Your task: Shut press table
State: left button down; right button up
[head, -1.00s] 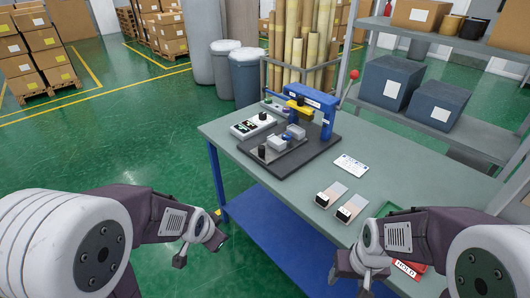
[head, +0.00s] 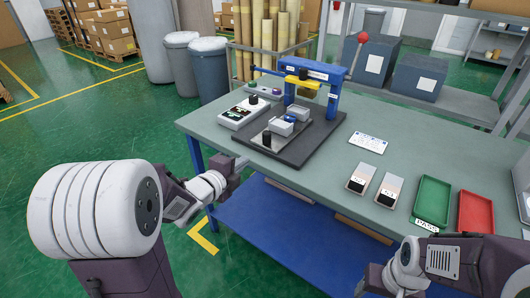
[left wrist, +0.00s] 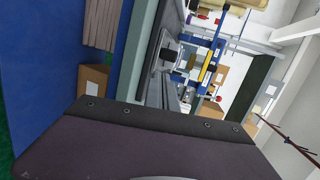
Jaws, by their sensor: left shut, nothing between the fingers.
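The press has a blue frame (head: 336,75) with a yellow bar (head: 303,81) and a red-knobbed lever (head: 362,38), on a dark base plate (head: 310,145). Its grey sliding table (head: 256,137), with light grey blocks and a black knob (head: 267,138), sits out in front of the frame, toward me. My left gripper (head: 238,164) is shut and empty, by the workbench's left front edge, apart from the sliding table. The left wrist view shows the press sideways (left wrist: 208,60); the fingers are hidden there. My right gripper (head: 378,287) is cut off at the bottom edge.
A blue lower shelf (head: 275,225) is below. Grey shelving stands behind.

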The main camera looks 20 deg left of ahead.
pick_arm(q)
send_near(265, 142)
jog(key=x, duration=0.5)
jog(key=shift+w+f, duration=0.1)
jog(key=shift+f, duration=0.15)
jog(key=shift+w+d, duration=0.1)
jog(key=shift+w, duration=0.5)
pick_arm(e)
jog(key=shift+a+f, duration=0.15)
jog(key=shift+f, duration=0.15)
